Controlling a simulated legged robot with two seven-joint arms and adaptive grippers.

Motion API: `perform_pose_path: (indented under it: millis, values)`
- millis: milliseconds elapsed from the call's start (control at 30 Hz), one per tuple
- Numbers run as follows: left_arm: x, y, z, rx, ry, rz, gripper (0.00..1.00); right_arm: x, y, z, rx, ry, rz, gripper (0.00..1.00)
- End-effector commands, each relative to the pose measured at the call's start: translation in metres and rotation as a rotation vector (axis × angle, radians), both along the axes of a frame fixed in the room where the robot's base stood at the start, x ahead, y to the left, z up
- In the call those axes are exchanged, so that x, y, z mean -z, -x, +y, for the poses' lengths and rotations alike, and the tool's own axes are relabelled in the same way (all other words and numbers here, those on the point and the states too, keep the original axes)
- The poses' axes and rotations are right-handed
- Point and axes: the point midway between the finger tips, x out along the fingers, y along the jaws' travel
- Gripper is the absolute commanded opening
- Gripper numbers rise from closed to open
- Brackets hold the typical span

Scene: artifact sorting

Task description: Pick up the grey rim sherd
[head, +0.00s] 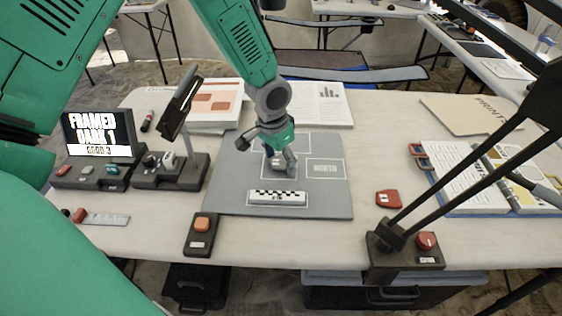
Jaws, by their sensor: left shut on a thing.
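My left gripper (283,163) reaches down over the grey mat (325,197) in the middle of the table. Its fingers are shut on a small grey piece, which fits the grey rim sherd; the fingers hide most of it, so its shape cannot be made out. I cannot tell whether the piece touches the mat or is just above it. The black-and-white scale bar (277,197) lies on the mat just in front of the gripper. My right gripper is not in view.
A small box with an orange button (202,224) stands at the mat's front left corner. A lamp base with a red button (426,240) stands at front right, its arms crossing above. A screen (98,135) and a device stand at left. An open binder (470,175) lies at right.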

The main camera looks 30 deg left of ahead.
Motion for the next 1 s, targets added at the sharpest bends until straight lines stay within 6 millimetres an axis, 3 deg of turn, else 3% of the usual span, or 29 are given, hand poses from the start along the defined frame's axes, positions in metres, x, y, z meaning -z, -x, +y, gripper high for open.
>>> perform_pose_path:
  millis: [233,467,700,833,1000]
  values:
    - [-0.03,0.003,-0.002,0.002,0.0,0.0,0.32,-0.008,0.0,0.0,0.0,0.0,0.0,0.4]
    - [-0.027,0.049,-0.03,0.007,-0.005,0.003,0.32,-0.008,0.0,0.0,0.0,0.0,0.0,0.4]
    - [-0.027,0.107,-0.064,0.005,-0.006,0.002,0.32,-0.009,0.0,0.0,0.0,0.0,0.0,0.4]
    - [-0.027,0.13,-0.079,0.004,-0.004,0.001,0.32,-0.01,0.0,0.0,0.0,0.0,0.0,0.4]
    - [-0.028,0.144,-0.09,-0.009,-0.002,-0.002,0.32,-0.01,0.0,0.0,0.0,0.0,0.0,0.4]
